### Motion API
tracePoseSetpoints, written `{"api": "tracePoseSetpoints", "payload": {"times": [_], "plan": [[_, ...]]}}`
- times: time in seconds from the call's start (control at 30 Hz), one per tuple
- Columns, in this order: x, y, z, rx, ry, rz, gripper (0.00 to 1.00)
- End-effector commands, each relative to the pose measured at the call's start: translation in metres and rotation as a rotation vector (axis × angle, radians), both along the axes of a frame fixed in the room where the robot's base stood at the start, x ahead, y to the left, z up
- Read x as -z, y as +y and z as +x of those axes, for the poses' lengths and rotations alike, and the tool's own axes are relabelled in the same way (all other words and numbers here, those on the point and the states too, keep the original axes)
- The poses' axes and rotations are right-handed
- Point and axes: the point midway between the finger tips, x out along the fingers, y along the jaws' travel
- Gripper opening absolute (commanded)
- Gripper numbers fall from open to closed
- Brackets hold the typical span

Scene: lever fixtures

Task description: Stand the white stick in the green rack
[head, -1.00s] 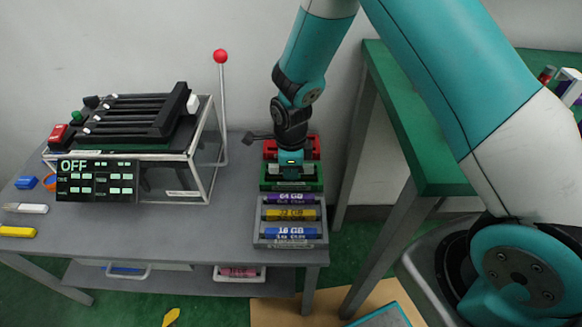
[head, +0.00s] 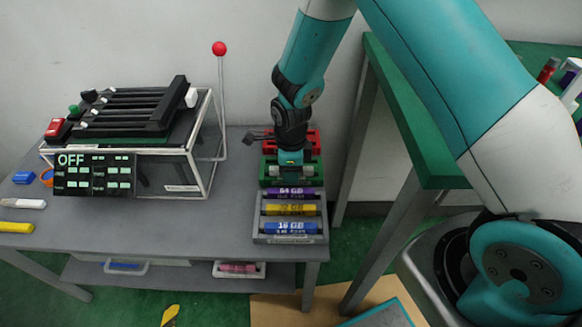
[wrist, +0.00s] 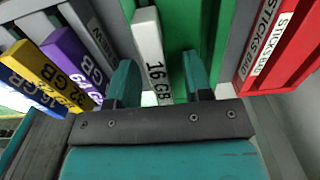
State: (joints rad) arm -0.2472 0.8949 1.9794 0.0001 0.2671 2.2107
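The white stick (wrist: 148,50), marked 16 GB, stands in the green rack in the wrist view, with green rack wall (wrist: 182,25) beside it. The green rack (head: 316,174) sits between the red and grey racks on the grey table. My gripper (wrist: 160,85) is open, one finger on each side of the stick. A gap shows on the right; the left finger is close to the stick, and I cannot tell whether it touches. In the head view my gripper (head: 290,170) is low over the green rack and hides much of the stick.
The grey rack (head: 290,239) in front holds purple, yellow and blue sticks. The red rack (head: 314,140) is behind. A lever with a red ball (head: 219,48) and a panel reading OFF (head: 95,174) stand to the left. A green-topped table (head: 400,110) is at right.

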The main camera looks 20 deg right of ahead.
Motion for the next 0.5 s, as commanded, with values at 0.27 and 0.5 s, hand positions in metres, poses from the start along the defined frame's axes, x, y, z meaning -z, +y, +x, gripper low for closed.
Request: {"api": "tracePoseSetpoints", "payload": {"times": [0.27, 0.5], "plan": [[-0.006, 0.0, 0.0, 0.0, -0.001, 0.001, 0.46], [-0.052, 0.0, 0.001, 0.0, -0.005, 0.001, 0.46]]}}
